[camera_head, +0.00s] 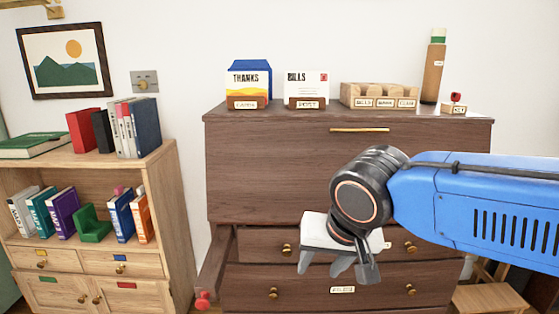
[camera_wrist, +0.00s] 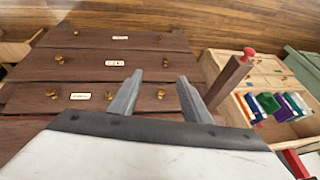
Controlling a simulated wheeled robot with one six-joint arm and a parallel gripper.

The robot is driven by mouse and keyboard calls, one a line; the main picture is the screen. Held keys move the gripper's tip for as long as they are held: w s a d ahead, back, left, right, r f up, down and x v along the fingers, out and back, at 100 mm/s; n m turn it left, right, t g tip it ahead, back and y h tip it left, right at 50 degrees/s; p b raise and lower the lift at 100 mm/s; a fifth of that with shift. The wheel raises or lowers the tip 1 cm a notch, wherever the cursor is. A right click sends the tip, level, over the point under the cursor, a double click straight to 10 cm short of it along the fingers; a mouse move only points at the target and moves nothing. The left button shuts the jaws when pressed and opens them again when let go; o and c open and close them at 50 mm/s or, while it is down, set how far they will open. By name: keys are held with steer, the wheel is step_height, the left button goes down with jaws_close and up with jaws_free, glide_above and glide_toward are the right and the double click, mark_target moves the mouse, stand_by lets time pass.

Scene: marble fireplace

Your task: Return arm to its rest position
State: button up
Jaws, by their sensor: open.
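My gripper (camera_head: 337,274) hangs fingers down at the end of my blue arm, in front of the dark wooden cabinet (camera_head: 285,168) in the head view. Its white body covers part of the upper drawer. In the wrist view my gripper (camera_wrist: 160,76) shows two grey fingers spread apart with nothing between them. Drawer fronts with brass knobs (camera_wrist: 160,94) lie beyond the fingertips. I cannot tell how far the fingers are from the drawers.
A dark bar with a red knob (camera_head: 203,297) sticks out at the cabinet's left. Cards, an organizer (camera_head: 380,95) and a tall bottle (camera_head: 433,68) stand on top. A bookshelf (camera_head: 150,168) stands left, a stool (camera_head: 488,298) lower right.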

steer(key=s+d+f, duration=0.2)
steer(key=d+f, duration=0.1)
steer(key=d, duration=0.4)
steer(key=s+d+f+h, duration=0.1)
steer(key=s+d+f, duration=0.2)
steer(key=d, duration=0.4)
steer(key=s+d+f, duration=0.2)
steer(key=d, duration=0.5)
steer(key=shift+s+f+h, duration=0.3)
steer(key=shift+f+h, duration=0.1)
